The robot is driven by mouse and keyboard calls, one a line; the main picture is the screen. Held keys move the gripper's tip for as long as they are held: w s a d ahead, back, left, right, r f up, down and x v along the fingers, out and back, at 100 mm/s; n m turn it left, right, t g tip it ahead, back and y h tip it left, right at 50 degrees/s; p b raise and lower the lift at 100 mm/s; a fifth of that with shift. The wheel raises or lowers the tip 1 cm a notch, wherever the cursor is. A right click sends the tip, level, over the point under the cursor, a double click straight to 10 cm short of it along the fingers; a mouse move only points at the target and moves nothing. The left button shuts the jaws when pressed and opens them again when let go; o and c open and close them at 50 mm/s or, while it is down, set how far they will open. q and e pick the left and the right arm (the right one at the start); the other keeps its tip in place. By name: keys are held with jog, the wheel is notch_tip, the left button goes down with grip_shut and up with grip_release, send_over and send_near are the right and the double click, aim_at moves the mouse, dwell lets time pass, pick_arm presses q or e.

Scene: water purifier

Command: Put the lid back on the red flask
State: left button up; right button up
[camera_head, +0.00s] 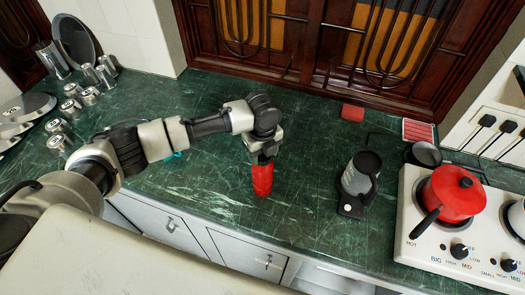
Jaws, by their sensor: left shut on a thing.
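The red flask (262,181) stands upright near the front edge of the green counter, a little left of the middle. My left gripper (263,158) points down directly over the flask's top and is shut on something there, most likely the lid. The lid cannot be clearly made out, as the gripper and its dark fingers cover the flask's mouth. I cannot tell whether the lid touches the flask. My right gripper does not show.
A dark jug-like appliance (359,178) stands to the right. A white stove (458,226) with a red pot (456,194) is at the far right. A red block (352,113) lies behind. Metal cups (71,109) and plates crowd the left. The counter around the flask is clear.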

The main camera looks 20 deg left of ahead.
pick_arm(q)
jog(key=o, duration=1.3)
notch_tip(320, 180, up, 5)
jog(key=p, duration=0.5)
jog(key=shift+r, duration=1)
jog(key=shift+c, duration=0.5)
